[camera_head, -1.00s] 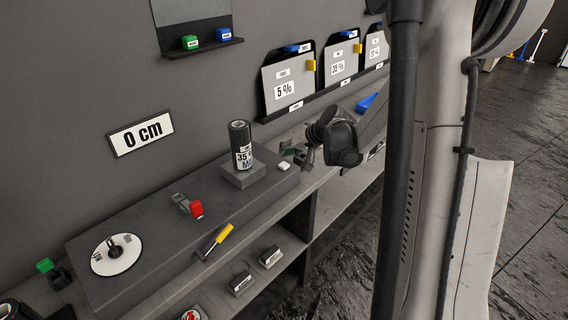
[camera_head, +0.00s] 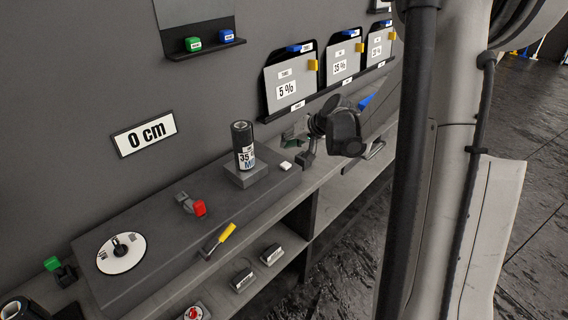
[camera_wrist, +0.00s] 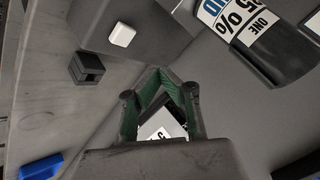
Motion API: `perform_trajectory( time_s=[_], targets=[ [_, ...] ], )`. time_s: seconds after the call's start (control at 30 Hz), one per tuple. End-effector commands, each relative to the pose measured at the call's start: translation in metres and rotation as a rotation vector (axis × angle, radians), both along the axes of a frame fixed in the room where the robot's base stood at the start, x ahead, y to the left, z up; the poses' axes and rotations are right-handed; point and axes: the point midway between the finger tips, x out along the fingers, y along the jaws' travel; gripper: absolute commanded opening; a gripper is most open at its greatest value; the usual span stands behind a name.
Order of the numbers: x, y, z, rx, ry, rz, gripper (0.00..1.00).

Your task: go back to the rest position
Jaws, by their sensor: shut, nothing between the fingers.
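My gripper (camera_head: 293,134) is at the right end of the dark workbench, beside the wall, partly hidden by its own wrist. In the wrist view its green-lined fingers (camera_wrist: 163,74) meet at the tips, with nothing held. A dark roll labelled 35 % (camera_head: 242,146) stands upright on a grey block (camera_head: 243,175), to the left of my gripper. The roll also shows at the upper right of the wrist view (camera_wrist: 262,35), apart from the fingers.
A small white block (camera_head: 286,165) lies on the bench near my gripper. Wall holders with film sheets (camera_head: 291,84) are behind my gripper. A blue item (camera_head: 366,101) is to its right.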

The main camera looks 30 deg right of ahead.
Motion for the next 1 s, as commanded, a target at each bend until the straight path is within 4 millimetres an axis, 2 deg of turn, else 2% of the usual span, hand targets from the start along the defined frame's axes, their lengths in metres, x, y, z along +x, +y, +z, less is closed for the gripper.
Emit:
perform_trajectory(
  time_s=[0.27,0.47,0.7,1.0],
  targets=[
    [-0.001,0.001,0.001,-0.001,0.001,0.001,0.0],
    [-0.014,0.024,0.019,-0.033,0.018,0.017,0.0],
    [-0.052,0.072,0.055,-0.112,0.055,0.051,0.0],
    [-0.112,0.123,0.086,-0.218,0.084,0.094,0.0]
  ],
)
